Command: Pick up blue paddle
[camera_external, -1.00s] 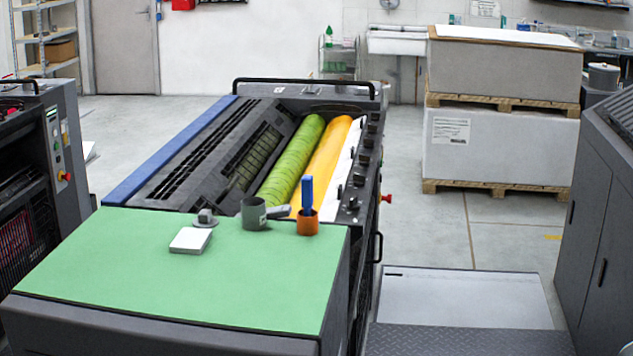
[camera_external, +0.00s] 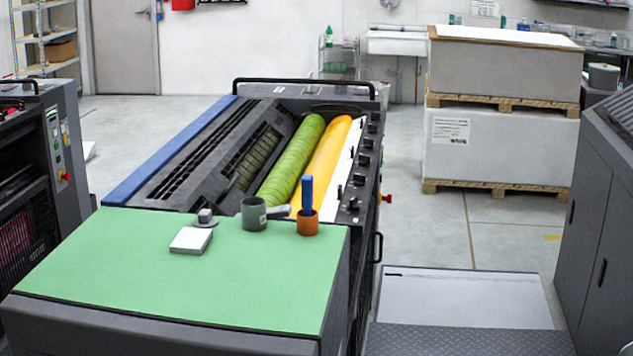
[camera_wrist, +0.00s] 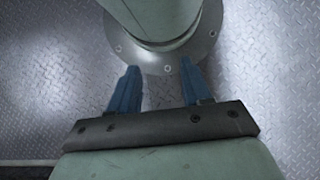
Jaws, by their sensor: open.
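The blue paddle (camera_external: 307,193) stands upright in an orange cup (camera_external: 307,224) on the green top (camera_external: 180,272) of the press. Its lower part is hidden inside the cup. My gripper (camera_wrist: 160,67) shows only in the wrist view. Its two blue fingers are apart with nothing between them. They are above a diamond-plate floor, beside my own round base, away from the paddle. The external view does not show my arm.
A dark grey cup (camera_external: 253,214) with a handle stands left of the orange cup, close to it. A white block (camera_external: 190,241) and a small grey knob-like piece (camera_external: 205,216) lie further left. The front of the green top is clear.

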